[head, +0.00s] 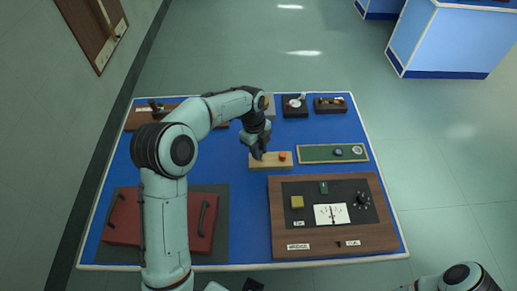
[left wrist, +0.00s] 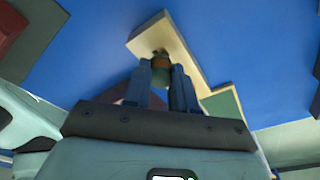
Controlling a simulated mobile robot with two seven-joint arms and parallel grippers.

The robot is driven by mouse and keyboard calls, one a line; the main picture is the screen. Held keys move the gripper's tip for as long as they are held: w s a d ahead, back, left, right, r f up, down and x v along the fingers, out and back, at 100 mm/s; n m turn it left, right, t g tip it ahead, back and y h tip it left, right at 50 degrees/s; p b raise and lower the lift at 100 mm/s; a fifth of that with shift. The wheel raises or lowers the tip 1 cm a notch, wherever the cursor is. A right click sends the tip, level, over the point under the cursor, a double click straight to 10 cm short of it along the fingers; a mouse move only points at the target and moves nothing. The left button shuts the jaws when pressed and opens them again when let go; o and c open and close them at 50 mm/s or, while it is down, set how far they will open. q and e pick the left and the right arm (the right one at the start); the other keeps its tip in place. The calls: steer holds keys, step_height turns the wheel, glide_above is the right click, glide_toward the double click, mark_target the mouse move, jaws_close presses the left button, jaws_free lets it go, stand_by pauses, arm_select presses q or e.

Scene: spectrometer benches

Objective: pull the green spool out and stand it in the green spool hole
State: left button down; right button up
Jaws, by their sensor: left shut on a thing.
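A pale wooden block (head: 291,165) stands near the middle of the blue bench, with an orange spool (head: 283,156) upright near its right end. My left gripper (head: 258,154) points down at the block's left end and hides what is there in the head view. In the left wrist view, its two fingers (left wrist: 162,80) are shut on a small greenish piece, taken as the green spool (left wrist: 160,57), with an orange-brown patch beside it. The pale block (left wrist: 178,42) is close behind it. I cannot tell whether the spool still touches the block. No green spool hole can be made out.
A green panel (head: 316,153) with small round parts lies right of the block. A wooden instrument panel (head: 285,235) with a meter is in front. A red case (head: 130,219) lies at the front left. Small dark-based devices (head: 330,105) line the back. Blue surface (head: 245,205) is bare between them.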

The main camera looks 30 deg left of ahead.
arm_select(q)
steer(key=shift+f, duration=1.1)
arm_select(e)
steer(key=shift+s+f, duration=0.15)
steer(key=shift+f, duration=0.1)
stand_by(0.5)
arm_select(q)
steer(key=c, duration=1)
jaws_free()
steer(key=o, duration=0.6)
steer(key=shift+c, duration=0.2)
steer(key=shift+r, duration=0.15)
step_height(320, 180, up, 13)
steer(key=a+p, duration=0.1)
steer(key=a, duration=0.1)
steer(key=shift+w, duration=0.2)
arm_select(e)
steer(key=shift+w+r, duration=0.3)
steer(key=shift+r, duration=0.25)
steer(key=shift+w+r, duration=0.3)
steer(key=shift+r, duration=0.2)
